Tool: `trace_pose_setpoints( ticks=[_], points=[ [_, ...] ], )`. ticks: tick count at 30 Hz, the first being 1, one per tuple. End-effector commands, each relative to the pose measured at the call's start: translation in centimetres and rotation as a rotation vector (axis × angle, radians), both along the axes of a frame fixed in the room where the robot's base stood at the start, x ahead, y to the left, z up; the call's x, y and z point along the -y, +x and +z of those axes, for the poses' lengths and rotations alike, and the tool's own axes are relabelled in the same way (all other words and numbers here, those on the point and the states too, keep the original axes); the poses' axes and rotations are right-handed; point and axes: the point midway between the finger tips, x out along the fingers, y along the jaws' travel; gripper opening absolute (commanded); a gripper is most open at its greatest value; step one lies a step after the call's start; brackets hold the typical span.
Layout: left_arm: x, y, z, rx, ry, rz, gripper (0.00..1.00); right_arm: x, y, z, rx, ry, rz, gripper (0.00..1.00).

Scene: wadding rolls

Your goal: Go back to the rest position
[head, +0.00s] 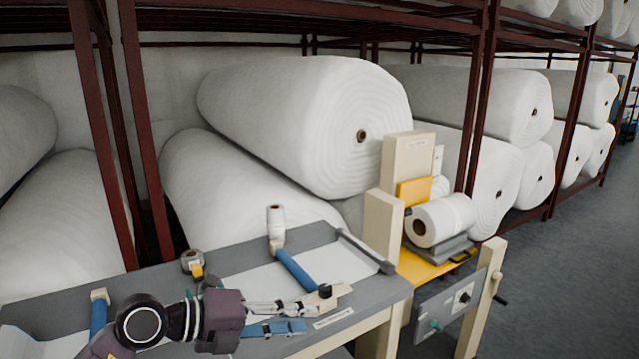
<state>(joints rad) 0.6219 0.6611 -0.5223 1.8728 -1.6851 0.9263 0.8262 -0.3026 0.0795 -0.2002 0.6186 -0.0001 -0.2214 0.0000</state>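My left gripper (303,317) reaches in from the lower left over the grey bench, its fingers pointing right. Its two fingers look parallel, with a gap between them and nothing seen held there. The fingertips are close to the cream end block (340,295) of a blue roller (296,271) in the picture; I cannot tell whether they touch it. My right gripper is not in view.
The grey bench (135,284) carries a small white roll (276,221) and a tape roll (192,261). A cream and yellow machine (408,158) holding a white roll (443,219) stands right. Large wadding rolls (310,120) fill red racks behind. Floor at right (570,290) is clear.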

Motion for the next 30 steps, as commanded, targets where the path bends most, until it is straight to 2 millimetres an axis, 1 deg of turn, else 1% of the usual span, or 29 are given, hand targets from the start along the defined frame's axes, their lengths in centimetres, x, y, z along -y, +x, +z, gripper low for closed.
trace_pose_setpoints(
  ticks=[1, 3, 4, 6, 8, 10, 11, 12, 14, 15, 17, 18, 20, 21, 23, 24, 26, 27, 29, 30],
  points=[
    [1.8, -1.1, 1.5, 0.011, -0.125, -0.011, 0.27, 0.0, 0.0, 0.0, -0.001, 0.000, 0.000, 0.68],
    [3.3, -2.0, 4.3, 0.030, -0.303, -0.002, 0.27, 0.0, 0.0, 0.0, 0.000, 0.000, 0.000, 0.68],
    [3.6, -2.2, 5.6, 0.037, -0.379, 0.010, 0.27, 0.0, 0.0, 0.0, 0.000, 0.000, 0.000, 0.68],
    [3.5, -2.6, 8.2, 0.041, -0.551, 0.055, 0.27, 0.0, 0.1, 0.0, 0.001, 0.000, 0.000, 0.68],
    [2.6, -2.5, 10.1, 0.039, -0.691, 0.114, 0.27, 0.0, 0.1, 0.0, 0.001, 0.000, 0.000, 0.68],
    [0.9, -2.1, 11.6, 0.022, -0.845, 0.203, 0.27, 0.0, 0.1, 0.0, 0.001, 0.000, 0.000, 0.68],
    [-0.1, -1.9, 12.0, 0.013, -0.907, 0.248, 0.27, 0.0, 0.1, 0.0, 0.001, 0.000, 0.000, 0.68],
    [-1.6, -1.5, 12.3, -0.006, -0.986, 0.315, 0.27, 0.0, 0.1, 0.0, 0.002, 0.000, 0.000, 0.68],
    [-4.0, -0.9, 12.1, -0.038, -1.091, 0.424, 0.27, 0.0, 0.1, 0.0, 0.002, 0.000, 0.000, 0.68],
    [-5.8, -0.5, 11.5, -0.066, -1.155, 0.504, 0.27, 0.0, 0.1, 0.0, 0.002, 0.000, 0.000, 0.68],
    [-8.5, 0.0, 10.0, -0.115, -1.237, 0.633, 0.27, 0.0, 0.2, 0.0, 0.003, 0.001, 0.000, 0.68],
    [-10.2, 0.2, 8.6, -0.154, -1.281, 0.725, 0.27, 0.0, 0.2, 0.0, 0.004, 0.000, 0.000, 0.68],
    [-12.8, 0.2, 5.9, -0.220, -1.334, 0.868, 0.27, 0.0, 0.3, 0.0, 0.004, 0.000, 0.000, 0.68],
    [-14.3, 0.0, 3.8, -0.269, -1.360, 0.965, 0.27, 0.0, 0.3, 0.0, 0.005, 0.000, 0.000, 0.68],
    [-16.4, -0.8, 0.2, -0.352, -1.381, 1.114, 0.27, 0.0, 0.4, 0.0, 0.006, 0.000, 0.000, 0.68],
    [-17.5, -1.6, -2.3, -0.414, -1.385, 1.213, 0.27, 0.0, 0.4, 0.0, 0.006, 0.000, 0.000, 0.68],
    [-18.9, -3.3, -6.4, -0.513, -1.373, 1.363, 0.27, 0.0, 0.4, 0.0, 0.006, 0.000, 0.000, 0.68],
    [-19.6, -4.7, -9.0, -0.583, -1.354, 1.456, 0.27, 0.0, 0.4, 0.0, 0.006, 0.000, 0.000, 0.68],
    [-20.1, -7.3, -12.8, -0.690, -1.312, 1.588, 0.27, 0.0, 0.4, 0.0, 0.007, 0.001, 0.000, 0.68],
    [-20.3, -9.1, -15.2, -0.764, -1.275, 1.668, 0.27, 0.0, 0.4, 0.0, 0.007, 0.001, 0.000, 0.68]
  ],
)
